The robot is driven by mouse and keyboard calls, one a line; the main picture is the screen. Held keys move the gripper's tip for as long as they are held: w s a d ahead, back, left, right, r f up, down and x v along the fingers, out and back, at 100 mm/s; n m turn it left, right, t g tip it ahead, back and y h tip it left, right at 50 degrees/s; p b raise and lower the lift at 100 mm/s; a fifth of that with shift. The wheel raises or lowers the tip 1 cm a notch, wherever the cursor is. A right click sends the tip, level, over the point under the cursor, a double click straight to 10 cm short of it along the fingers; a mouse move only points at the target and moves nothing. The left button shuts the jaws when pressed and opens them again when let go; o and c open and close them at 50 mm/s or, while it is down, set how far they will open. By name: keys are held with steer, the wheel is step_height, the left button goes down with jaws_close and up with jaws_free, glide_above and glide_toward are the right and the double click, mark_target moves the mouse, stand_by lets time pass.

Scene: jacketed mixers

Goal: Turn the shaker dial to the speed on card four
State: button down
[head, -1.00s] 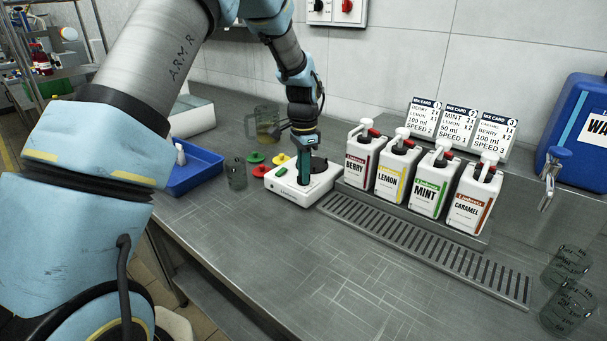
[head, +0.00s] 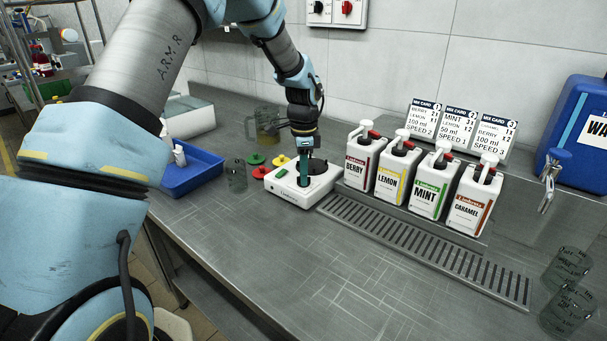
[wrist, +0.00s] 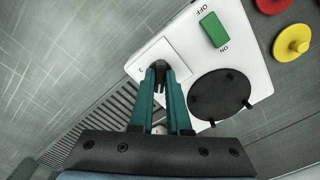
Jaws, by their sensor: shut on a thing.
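The white shaker (head: 290,190) stands on the steel bench; it also shows in the wrist view (wrist: 240,55), with a green OFF/ON rocker switch (wrist: 214,30) and a black round platform (wrist: 221,96). My gripper (head: 304,182) points down over its front part. In the wrist view its green fingers (wrist: 160,72) are shut on the shaker dial, which they mostly hide. The dial's setting cannot be read. Three mix cards stand at the back: the left card (head: 423,118) reads SPEED 2, the middle card (head: 457,126) SPEED 1, the right card (head: 492,134) SPEED 3. Their card numbers are too small to read surely.
Bottles of berry (head: 362,160), lemon (head: 396,172), mint (head: 430,184) and caramel (head: 471,202) stand right of the shaker, behind a drip grate (head: 430,248). A beaker (head: 236,176) and coloured lids (head: 256,159) are at its left.

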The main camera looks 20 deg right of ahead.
steer(key=c, duration=0.9)
jaws_free()
steer(key=shift+r, duration=0.1)
step_height(320, 180, up, 11)
steer(key=shift+f+b, duration=0.15)
steer(key=shift+b, duration=1.05)
